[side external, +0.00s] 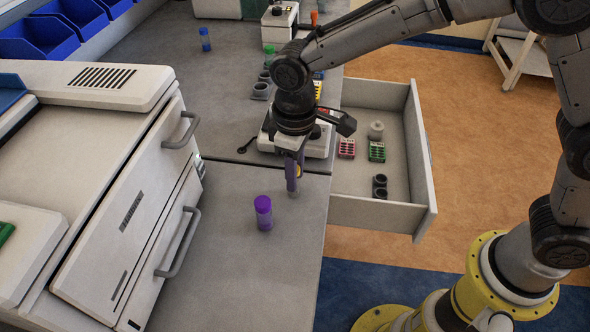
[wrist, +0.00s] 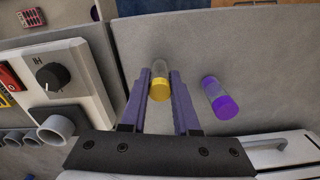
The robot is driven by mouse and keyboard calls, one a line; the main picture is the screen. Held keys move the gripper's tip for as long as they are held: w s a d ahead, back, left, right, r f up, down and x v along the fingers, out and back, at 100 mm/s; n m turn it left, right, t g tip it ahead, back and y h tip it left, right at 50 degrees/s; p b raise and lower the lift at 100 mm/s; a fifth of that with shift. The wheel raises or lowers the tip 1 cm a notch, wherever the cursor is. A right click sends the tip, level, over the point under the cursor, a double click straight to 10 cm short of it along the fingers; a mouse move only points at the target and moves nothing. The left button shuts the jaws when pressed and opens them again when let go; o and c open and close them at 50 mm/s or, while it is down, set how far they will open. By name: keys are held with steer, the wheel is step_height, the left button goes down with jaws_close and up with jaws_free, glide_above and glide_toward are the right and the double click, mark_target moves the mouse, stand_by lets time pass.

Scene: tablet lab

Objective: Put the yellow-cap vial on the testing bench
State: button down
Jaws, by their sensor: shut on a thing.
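The yellow-cap vial (wrist: 160,83) sits between the two purple fingers of my gripper (wrist: 160,92) in the wrist view, its yellow cap toward the palm. In the side view my gripper (side external: 294,170) points down, shut on the vial, and the clear lower end of the vial (side external: 293,193) shows below the fingers. It is over the grey bench (side external: 225,285), near its right edge. I cannot tell whether the vial touches the surface. Most of the vial is hidden by the fingers in the side view.
A purple-cap vial (side external: 263,212) stands on the bench close by, also seen in the wrist view (wrist: 219,99). A white device with a knob (wrist: 60,85) stands behind. An open drawer (side external: 405,190) is at the right, a large white machine (side external: 125,200) at the left.

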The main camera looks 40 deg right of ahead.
steer(key=c, duration=0.7)
jaws_free()
steer(key=shift+o, duration=0.2)
step_height(320, 180, up, 12)
steer(key=s+d+r+m+t, duration=0.1)
steer(key=s+d+r+m, duration=0.2)
steer(key=d, duration=0.5)
steer(key=s+d+f+m+t, duration=0.2)
steer(key=s+d+m+t, duration=0.1)
steer(key=s+d, duration=1.2)
steer(key=s+t, duration=0.1)
steer(key=s, duration=0.1)
steer(key=shift+s+d+f+m+t, duration=0.15)
steer(key=shift+s+d+m+t, duration=0.15)
steer(key=shift+m, duration=0.1)
